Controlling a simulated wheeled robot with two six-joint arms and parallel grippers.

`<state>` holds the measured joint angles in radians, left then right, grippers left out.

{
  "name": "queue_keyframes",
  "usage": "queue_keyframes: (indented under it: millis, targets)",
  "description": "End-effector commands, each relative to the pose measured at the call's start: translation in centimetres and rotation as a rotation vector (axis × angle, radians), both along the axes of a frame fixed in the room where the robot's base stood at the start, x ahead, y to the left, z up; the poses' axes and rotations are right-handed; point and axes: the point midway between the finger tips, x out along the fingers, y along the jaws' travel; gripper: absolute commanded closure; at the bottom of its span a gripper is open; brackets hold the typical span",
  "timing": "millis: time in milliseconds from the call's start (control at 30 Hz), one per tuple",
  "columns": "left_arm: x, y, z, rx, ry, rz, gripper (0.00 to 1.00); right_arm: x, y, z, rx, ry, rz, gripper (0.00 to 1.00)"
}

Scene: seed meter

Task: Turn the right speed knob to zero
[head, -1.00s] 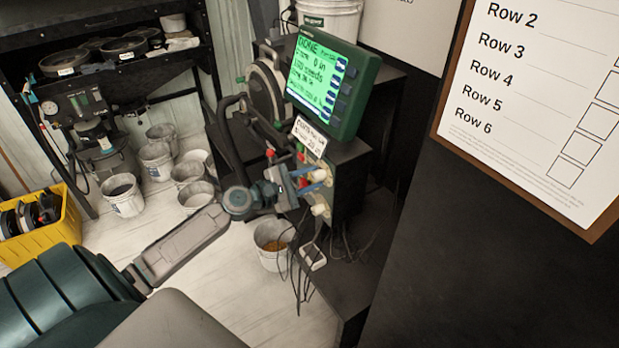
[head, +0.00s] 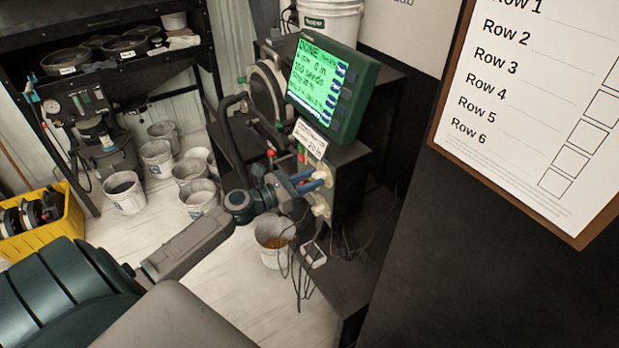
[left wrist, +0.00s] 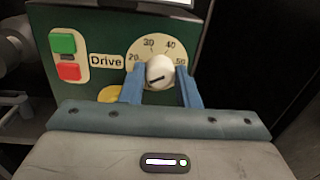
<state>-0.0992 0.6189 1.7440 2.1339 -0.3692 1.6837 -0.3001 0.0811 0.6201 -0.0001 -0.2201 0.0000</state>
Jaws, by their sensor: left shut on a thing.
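A white round knob (left wrist: 159,72) with a dark pointer line sits on a cream dial (left wrist: 152,47) marked 20 to 50 on a green panel (left wrist: 105,20), right of a "Drive" label (left wrist: 106,61). The blue fingers of my left gripper (left wrist: 160,86) are shut on it from both sides. The pointer is nearly level, slightly tilted; which end indicates is unclear. In the head view my left gripper (head: 309,182) reaches the side of the machine at the upper pale knob (head: 326,174). Another pale knob (head: 321,208) is below. My right gripper is out of view.
A green button (left wrist: 62,43) and a red button (left wrist: 68,72) are left of the dial. A green-screened monitor (head: 320,82) stands above the panel. Loose cables (head: 303,277) hang below, near a bucket (head: 271,250). A row chart (head: 540,100) is at right.

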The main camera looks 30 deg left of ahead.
Motion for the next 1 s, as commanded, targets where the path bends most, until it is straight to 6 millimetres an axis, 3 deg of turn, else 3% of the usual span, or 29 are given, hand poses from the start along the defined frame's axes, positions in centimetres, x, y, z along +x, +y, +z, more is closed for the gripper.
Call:
queue_keyframes:
  millis: [767, 800, 900, 1000]
  targets:
    - [-0.06, -0.01, -0.20, -0.100, 0.044, -0.001, 0.94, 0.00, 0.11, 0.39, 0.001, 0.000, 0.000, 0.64]
    - [-0.06, -0.02, -0.21, -0.100, 0.044, -0.001, 0.67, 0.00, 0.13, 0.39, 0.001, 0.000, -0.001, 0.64]
    - [-0.06, -0.01, -0.18, -0.100, 0.044, -0.001, 0.49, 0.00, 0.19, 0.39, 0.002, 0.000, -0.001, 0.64]
    - [-0.04, -0.01, -0.14, -0.099, 0.043, -0.001, 0.49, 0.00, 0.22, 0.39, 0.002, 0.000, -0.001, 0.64]
